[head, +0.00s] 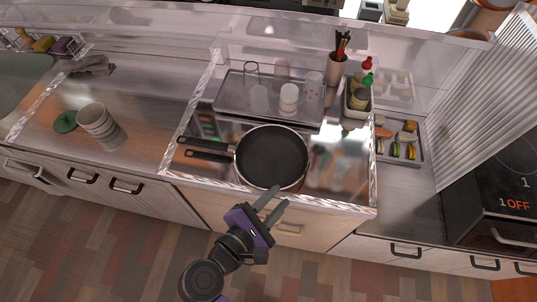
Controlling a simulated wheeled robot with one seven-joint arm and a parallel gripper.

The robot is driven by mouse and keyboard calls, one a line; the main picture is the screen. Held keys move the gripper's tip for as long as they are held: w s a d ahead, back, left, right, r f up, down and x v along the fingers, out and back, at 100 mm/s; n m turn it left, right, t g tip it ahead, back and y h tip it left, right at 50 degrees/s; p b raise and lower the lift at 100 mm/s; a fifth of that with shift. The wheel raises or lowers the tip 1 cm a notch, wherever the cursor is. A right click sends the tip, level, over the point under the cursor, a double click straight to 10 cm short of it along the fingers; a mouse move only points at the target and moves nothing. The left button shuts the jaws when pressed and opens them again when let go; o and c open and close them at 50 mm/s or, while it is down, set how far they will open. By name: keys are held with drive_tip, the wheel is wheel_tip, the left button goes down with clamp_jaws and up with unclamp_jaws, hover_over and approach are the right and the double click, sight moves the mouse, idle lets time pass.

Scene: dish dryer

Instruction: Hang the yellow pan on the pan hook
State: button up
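A pan (272,157) with a dark inside and a thin pale rim lies on the glossy counter section in the middle of the head view. Its yellow colour does not show clearly from above. Its dark handle (205,143) points left, and a second dark handle shape below it looks like a reflection. My gripper (281,195) is just below the pan's near edge in the picture, with its two fingers apart and nothing between them. Whether a fingertip touches the pan, I cannot tell. I cannot make out a pan hook.
A metal tray (225,101) with glasses and cups stands behind the pan. A utensil holder (335,70) and a bottle caddy are at the back right. Stacked cups (97,120) stand left. A clear raised edge (330,203) runs along the section's front. A stove is far right.

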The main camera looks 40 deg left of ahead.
sight(292, 181)
drive_tip(key=x, duration=0.7)
drive_tip(key=shift+w+p, duration=0.35)
clamp_jaws()
drive_tip(key=shift+f, duration=0.1)
drive_tip(key=shift+s, duration=0.1)
idle(0.9)
